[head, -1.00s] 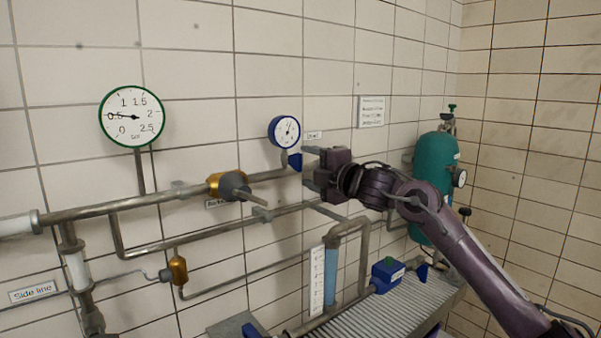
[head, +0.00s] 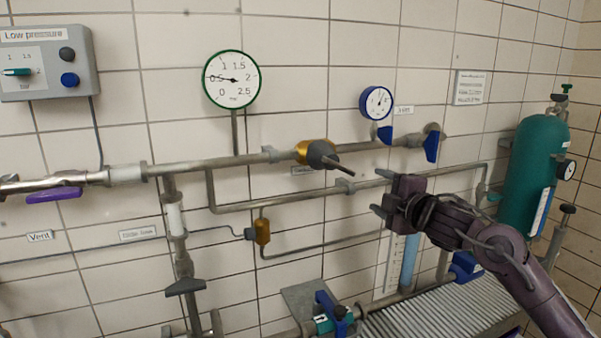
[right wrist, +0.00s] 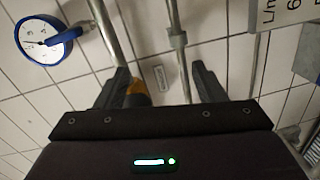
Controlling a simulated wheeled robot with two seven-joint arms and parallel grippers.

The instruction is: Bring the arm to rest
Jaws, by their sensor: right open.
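My right arm (head: 486,240) is dark purple and comes in from the lower right in the head view. Its gripper (head: 380,192) points left in front of the tiled wall, below the blue-rimmed gauge and right of the brass valve. The gripper is open and empty. My left gripper is not in view.
Pipes run along the wall with a green-rimmed gauge (head: 232,80), a blue-rimmed gauge (head: 376,103) and a brass valve (head: 312,152). A green cylinder (head: 533,172) stands at right. A ribbed grey surface (head: 440,310) lies below the arm. A control box (head: 47,65) hangs upper left.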

